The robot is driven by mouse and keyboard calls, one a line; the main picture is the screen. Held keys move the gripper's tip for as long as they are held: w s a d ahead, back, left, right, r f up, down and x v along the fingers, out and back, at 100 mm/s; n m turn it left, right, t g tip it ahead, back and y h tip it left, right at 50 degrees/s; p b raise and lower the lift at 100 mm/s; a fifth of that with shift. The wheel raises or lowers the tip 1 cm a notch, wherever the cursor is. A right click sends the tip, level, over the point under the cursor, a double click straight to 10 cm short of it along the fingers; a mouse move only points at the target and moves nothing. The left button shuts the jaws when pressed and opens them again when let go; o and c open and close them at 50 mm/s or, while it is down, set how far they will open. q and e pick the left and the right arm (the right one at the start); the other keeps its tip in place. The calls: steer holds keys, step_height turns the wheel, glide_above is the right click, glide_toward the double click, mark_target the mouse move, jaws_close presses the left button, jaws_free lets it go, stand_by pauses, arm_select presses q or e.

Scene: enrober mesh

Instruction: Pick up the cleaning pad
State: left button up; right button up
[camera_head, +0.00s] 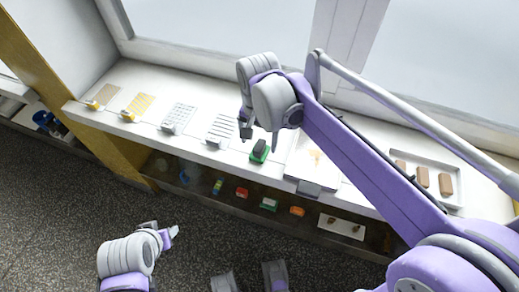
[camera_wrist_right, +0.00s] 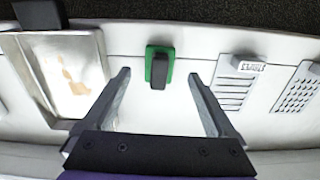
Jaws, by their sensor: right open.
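The cleaning pad (camera_head: 259,151) is a small green block with a dark handle on top, lying on the white counter near its front edge. In the right wrist view the pad (camera_wrist_right: 150,66) lies between and just beyond the fingertips, its long side running along the fingers. My right gripper (camera_head: 260,135) is open and empty above the counter, close to the pad; no contact with it shows. My left gripper (camera_head: 170,236) is low at the bottom left, away from the counter; its fingers are too small to judge.
A metal tray with brown stains (camera_wrist_right: 98,46) lies beside the pad. On its other side are a slotted plate (camera_head: 220,130) and a perforated plate (camera_head: 179,117). A tray with brown blocks (camera_head: 452,203) is at the right. A lower shelf (camera_head: 225,199) holds small coloured items. A wall stands behind the counter.

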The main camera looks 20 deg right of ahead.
mark_target(259, 146)
step_height(259, 146, down, 4)
steer(key=shift+r, duration=0.1)
jaws_close()
stand_by(0.5)
steer(key=shift+r, duration=0.1)
step_height(259, 146, up, 10)
steer(key=shift+f+p, duration=0.1)
steer(key=shift+p, duration=0.3)
